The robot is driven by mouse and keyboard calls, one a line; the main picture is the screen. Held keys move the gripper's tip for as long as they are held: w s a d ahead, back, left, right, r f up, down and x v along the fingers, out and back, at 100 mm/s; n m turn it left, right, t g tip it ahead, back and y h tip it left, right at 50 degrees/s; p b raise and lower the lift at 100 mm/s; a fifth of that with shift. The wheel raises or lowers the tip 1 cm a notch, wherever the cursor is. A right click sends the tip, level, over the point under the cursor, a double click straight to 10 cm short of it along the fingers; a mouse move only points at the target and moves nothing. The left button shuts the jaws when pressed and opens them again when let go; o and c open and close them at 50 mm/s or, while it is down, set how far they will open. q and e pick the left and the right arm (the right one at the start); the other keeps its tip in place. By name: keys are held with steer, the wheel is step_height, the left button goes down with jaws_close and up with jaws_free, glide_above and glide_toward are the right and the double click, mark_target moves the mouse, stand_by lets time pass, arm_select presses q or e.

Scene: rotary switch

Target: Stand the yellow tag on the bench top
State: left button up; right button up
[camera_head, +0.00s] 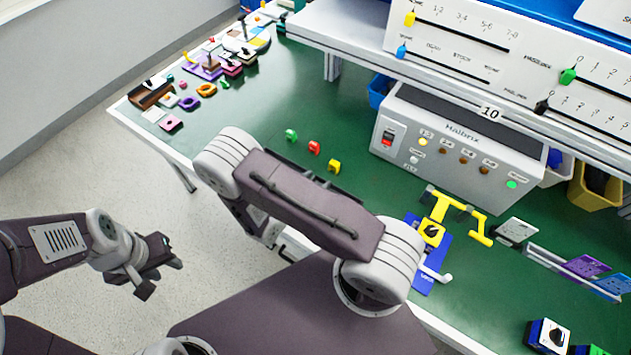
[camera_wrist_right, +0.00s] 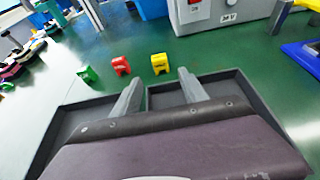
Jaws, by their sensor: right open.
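The yellow tag (camera_head: 334,166) is a small block-like piece on the green bench top, at the right end of a short row. It also shows in the right wrist view (camera_wrist_right: 160,63), seemingly upright on the green surface. A red tag (camera_head: 314,147) and a green tag (camera_head: 291,135) are beside it. My right gripper (camera_wrist_right: 160,90) is open and empty in the right wrist view, its fingers pointing toward the yellow and red tags, with a gap before them. My right arm hides it in the head view. My left gripper (camera_head: 158,275) hangs over the floor, empty, fingers apart.
Dark shallow trays (camera_wrist_right: 240,88) lie below my right fingers. A grey control box (camera_head: 460,140) stands behind the tags. A yellow switch handle piece (camera_head: 440,205) and blue plate (camera_head: 432,262) are to the right. Small parts crowd the bench's far left; green bench around the tags is clear.

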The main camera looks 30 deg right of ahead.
steer(key=s+d+r+m+g+y, duration=0.1)
steer(key=s+r+m+g+y, duration=0.4)
steer(key=s+m+g, duration=0.6)
steer(key=a+r+m+t+y, duration=0.6)
steer(key=a+r+m+y, duration=0.1)
steer(key=m, duration=0.5)
steer(key=shift+w+a+r+m, duration=0.2)
steer(key=shift+w+a+m, duration=0.2)
steer(key=shift+w, duration=0.05)
